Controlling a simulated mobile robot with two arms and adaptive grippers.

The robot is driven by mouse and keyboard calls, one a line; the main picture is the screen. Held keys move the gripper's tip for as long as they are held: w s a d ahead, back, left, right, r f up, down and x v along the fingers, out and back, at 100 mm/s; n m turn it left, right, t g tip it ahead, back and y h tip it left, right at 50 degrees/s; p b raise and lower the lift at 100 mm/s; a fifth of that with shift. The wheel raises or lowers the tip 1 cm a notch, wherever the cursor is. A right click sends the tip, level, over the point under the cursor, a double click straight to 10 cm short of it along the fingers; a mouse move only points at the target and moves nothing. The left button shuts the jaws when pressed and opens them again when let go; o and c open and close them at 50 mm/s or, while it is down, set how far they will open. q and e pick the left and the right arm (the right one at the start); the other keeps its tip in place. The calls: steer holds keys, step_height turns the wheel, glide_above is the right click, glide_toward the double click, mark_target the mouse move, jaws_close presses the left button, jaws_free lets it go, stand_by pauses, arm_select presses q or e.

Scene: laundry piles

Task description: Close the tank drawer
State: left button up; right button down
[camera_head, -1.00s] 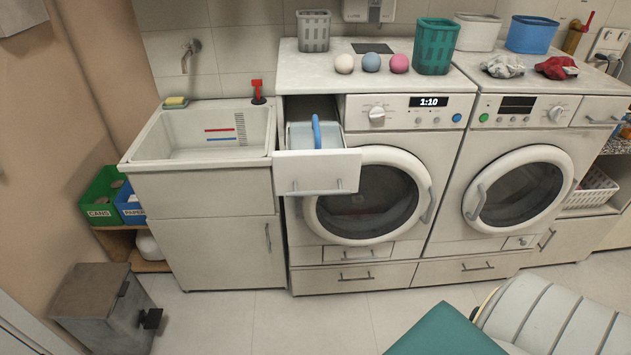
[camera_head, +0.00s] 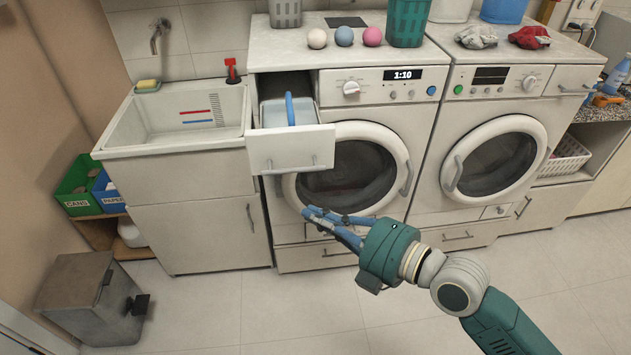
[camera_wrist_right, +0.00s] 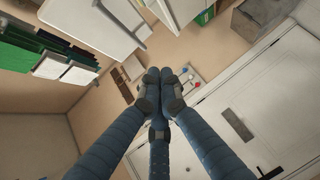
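The tank drawer (camera_head: 291,150) is pulled out from the upper left of the left washing machine (camera_head: 385,92). Its white front has a handle, and a light blue tank (camera_head: 289,110) with a darker blue handle sits inside. My right gripper (camera_head: 312,214) is below and in front of the drawer, before the round door, apart from the drawer. In the right wrist view its blue fingers (camera_wrist_right: 159,82) meet at the tips with nothing held between them. My left gripper is out of view.
A sink (camera_head: 170,120) stands left of the drawer. A second washing machine (camera_head: 497,115) stands to the right. A grey bin (camera_head: 90,300) and a green box (camera_head: 82,187) are at the left. The floor in front is clear.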

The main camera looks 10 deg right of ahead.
steer(key=w+a+n+p, duration=0.1)
steer(key=w+a+p, duration=0.4)
steer(key=w+a, duration=0.2)
steer(key=shift+w+a+y, duration=0.25)
steer(key=shift+w+y, duration=0.05)
steer(key=shift+w, duration=0.95)
steer(key=shift+r, duration=0.1)
